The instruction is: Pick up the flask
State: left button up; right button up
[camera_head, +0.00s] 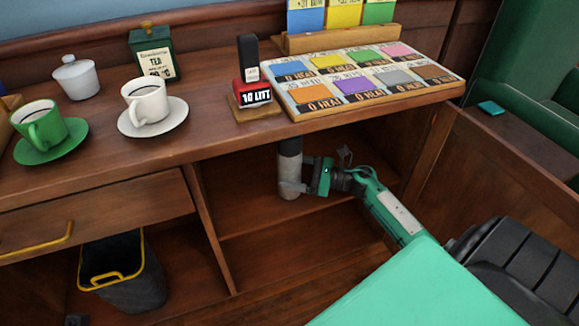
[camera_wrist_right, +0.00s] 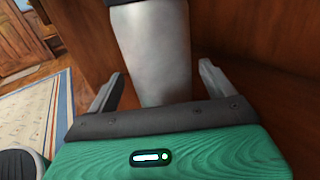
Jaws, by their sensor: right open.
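The flask (camera_head: 290,168) is a grey-silver cylinder standing upright on the shelf under the counter in the head view. Its top is dark and is partly hidden by the counter edge. In the right wrist view the flask (camera_wrist_right: 155,50) rises between the two fingers. My right gripper (camera_head: 293,186) reaches in from the right at the flask's lower part. In the right wrist view my right gripper (camera_wrist_right: 160,88) is open, with one finger on each side of the flask and gaps showing beside it. My left gripper is not in view.
The wooden counter (camera_head: 220,140) overhangs the shelf. A divider (camera_head: 210,225) stands left of the flask, with a dark bin (camera_head: 135,290) beyond it. On the counter are a green cup (camera_head: 45,130), a white cup (camera_head: 147,105), a stamp (camera_head: 250,80) and a card board (camera_head: 290,105).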

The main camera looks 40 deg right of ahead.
aim_at(284, 169)
jog(key=shift+x, duration=1.6)
jog(key=shift+w+d, duration=0.1)
jog(key=shift+d, duration=0.05)
jog(key=shift+c, duration=0.3)
jog(key=c, duration=1.1)
jog(key=shift+c, duration=0.8)
jog(key=shift+r, duration=0.1)
